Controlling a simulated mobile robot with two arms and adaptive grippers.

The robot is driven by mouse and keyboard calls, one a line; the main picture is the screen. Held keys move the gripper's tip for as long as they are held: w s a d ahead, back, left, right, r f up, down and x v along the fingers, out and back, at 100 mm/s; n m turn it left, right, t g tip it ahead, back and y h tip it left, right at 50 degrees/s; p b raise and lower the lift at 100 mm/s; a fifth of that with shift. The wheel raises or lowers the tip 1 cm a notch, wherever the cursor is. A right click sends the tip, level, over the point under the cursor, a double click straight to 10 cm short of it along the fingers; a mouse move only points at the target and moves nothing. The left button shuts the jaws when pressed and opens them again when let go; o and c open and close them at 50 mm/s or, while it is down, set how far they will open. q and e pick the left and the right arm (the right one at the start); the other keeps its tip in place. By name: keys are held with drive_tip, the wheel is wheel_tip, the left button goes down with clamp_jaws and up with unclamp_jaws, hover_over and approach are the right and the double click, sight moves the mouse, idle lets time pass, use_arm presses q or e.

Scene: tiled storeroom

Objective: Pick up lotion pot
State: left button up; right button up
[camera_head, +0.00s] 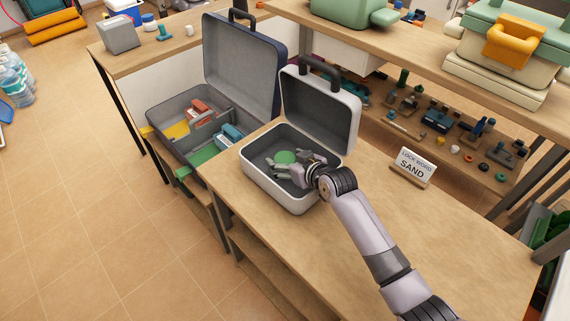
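A round green thing (285,157), which looks like the lotion pot, is inside the open white case (272,194) on the wooden table. My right gripper (283,162) reaches down into this case from the right. Its fingers are spread, with the green pot at or between their tips. I cannot tell whether they touch it. The palm and fingers hide part of the case floor. My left gripper is not in view.
The white case's lid (322,105) stands up behind my gripper. A larger dark blue case (240,70) with several items stands open at the left. A sign reading "LOCK WORD SAND" (413,167) stands to the right. The table front (390,210) is clear beside my arm.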

drive_tip(key=c, duration=1.1)
drive_tip(key=shift+o, duration=0.2)
